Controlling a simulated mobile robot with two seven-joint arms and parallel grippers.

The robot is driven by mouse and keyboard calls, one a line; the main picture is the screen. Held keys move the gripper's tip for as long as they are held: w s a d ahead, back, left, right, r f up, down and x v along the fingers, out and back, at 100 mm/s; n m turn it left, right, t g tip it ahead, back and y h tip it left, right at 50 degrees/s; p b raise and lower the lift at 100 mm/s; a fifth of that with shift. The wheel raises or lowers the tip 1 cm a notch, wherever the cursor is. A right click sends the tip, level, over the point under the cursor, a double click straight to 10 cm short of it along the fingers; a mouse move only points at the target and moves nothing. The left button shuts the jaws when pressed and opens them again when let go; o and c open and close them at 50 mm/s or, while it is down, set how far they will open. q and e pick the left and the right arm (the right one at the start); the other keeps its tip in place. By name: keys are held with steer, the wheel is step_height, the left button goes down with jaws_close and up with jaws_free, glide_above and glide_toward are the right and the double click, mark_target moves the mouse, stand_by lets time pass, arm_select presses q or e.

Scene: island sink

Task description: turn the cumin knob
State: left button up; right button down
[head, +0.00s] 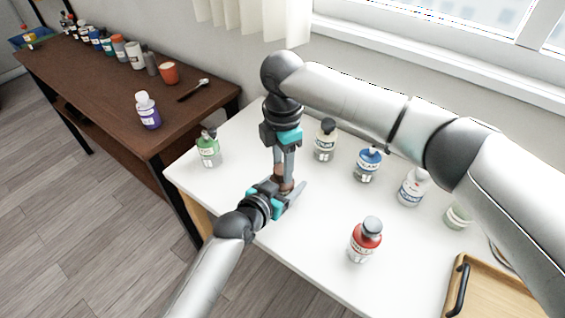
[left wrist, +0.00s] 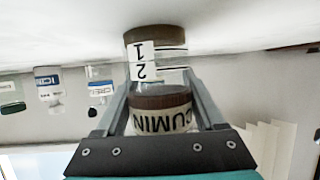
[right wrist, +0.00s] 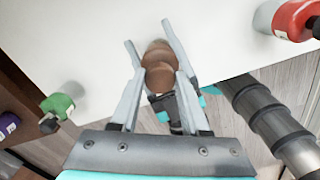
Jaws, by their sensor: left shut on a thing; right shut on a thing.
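The cumin grinder stands near the left front of the white counter, mostly covered by my grippers in the head view. In the left wrist view its CUMIN label (left wrist: 162,120) and a small white tag with digits (left wrist: 141,62) appear between brown bands. My left gripper (head: 287,190) reaches in low from the front, with its fingers around the body. My right gripper (head: 284,171) points down from above, with its fingers on either side of the brown cumin knob (right wrist: 159,66). Whether the tag lines up with any mark is unclear.
A green-label bottle (head: 208,150) stands to the left. White (head: 325,142), blue (head: 367,165) and blue-white (head: 412,188) bottles stand to the right. A red bottle (head: 365,240) is near the front, and a wooden tray (head: 490,290) at front right.

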steer(key=m, duration=0.5)
steer(key=shift+s, duration=0.1)
steer(key=shift+c, duration=1.8)
jaws_free()
